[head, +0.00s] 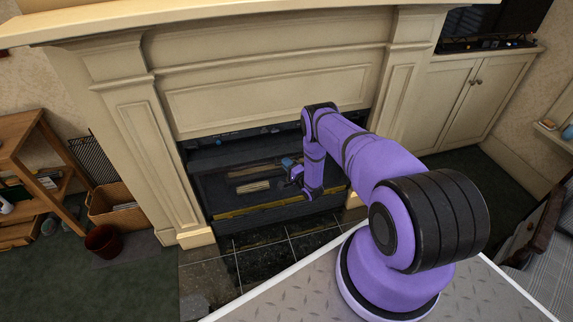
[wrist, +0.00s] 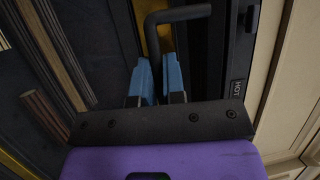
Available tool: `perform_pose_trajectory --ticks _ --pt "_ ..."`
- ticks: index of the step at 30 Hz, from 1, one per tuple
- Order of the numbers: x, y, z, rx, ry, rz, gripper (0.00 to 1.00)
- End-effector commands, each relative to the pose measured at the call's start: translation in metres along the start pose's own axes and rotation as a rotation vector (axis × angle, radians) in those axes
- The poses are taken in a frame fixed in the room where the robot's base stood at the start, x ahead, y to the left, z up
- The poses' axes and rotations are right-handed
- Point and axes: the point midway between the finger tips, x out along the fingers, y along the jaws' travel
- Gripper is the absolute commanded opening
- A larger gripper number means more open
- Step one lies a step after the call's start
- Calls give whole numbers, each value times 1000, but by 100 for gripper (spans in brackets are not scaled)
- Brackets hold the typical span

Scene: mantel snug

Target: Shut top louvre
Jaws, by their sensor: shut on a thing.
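The fireplace insert is dark, and a dark slatted strip that looks like the top louvre (head: 232,138) runs along its upper edge under the mantel. My gripper (head: 290,168) is in front of the insert, right of its middle. In the wrist view my gripper (wrist: 158,72) has its blue fingers closed around the stem of a bent black rod handle (wrist: 182,13). The rod's bent end sticks out beyond the fingertips. A panel marked HOT (wrist: 237,95) stands just right of the fingers. I cannot tell how far the louvre is tilted.
Log-like pieces (head: 252,186) lie inside the insert, left of my gripper. The cream mantel surround (head: 270,95) frames the opening closely. A wicker basket (head: 115,205) and a reddish-brown pot (head: 103,241) stand at left. Dark hearth tiles (head: 265,262) in front are clear.

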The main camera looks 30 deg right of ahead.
Motion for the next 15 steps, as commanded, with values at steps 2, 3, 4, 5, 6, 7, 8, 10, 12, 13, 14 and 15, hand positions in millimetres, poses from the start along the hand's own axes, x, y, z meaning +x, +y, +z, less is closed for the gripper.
perform_pose_trajectory --ticks 2,3,4,5,6,7,8,10,12,13,14,15 --pt "1 -2 -1 1 1 1 0" --pt "1 -2 -1 2 1 4 0" --pt "1 -2 -1 3 1 6 0" --pt "1 -3 -1 4 1 9 0" --pt "1 -3 -1 7 1 15 0" --pt "1 -4 -1 9 1 20 0" --pt "1 -4 -1 11 1 26 0" --pt "1 -6 -1 19 1 44 0" --pt "0 -8 -1 30 1 71 0" --pt "0 -10 -2 36 1 84 0" --pt "0 -11 -2 43 2 101 0" --pt "0 -14 -2 53 2 125 0"
